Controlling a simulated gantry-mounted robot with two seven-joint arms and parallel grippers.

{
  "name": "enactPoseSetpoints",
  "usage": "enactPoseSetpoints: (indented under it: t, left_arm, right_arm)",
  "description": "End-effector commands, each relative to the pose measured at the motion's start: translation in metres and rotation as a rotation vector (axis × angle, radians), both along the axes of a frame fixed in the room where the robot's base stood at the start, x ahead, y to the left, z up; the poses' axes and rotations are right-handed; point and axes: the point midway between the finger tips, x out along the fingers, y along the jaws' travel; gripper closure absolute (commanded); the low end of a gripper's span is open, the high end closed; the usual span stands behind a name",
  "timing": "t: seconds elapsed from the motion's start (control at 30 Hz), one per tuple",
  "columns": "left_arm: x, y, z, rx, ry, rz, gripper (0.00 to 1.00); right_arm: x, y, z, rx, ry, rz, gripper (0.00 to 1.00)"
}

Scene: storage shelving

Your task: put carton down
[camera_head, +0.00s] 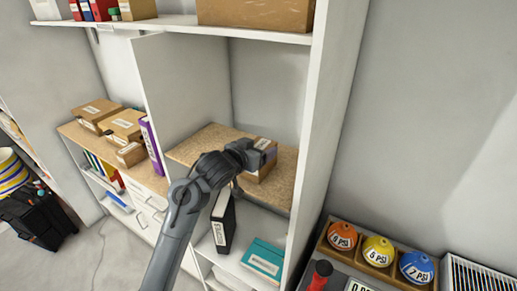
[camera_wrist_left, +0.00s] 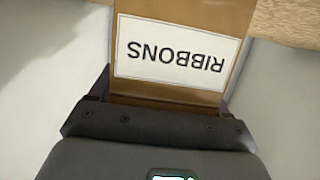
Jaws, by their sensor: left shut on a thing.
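The carton (camera_head: 264,172) is a small brown box at the right part of a cork-topped shelf (camera_head: 204,146) inside the tall white shelving. In the left wrist view the carton (camera_wrist_left: 180,85) shows a white label reading RIBBONS, upside down. My left gripper (camera_head: 262,157) reaches in from the lower left and is shut on the carton; its fingers lie along both sides of the box. The gripper hides part of the carton, and I cannot tell whether its base touches the shelf. My right gripper is not in view.
A white upright panel (camera_head: 325,110) stands close to the right of the carton. The cork shelf is bare to the left. Below are a black binder (camera_head: 223,220) and a teal box (camera_head: 263,258). More cartons (camera_head: 122,124) and a purple binder (camera_head: 152,147) stand left.

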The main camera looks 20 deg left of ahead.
Motion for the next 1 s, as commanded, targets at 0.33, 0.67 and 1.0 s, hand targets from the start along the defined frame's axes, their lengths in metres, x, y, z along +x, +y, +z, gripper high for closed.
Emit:
enactPoseSetpoints:
  t: [0.33,0.67,1.0]
  left_arm:
    - [0.0,0.0,-0.003,0.0,0.0,0.0,0.0]
    - [-0.002,0.0,0.001,0.0,0.0,-0.001,0.0]
    - [-0.052,0.008,0.018,-0.004,-0.002,-0.001,0.0]
  right_arm:
    - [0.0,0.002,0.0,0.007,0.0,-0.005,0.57]
    - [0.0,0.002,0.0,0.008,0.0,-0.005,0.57]
    - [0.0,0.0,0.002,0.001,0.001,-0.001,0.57]
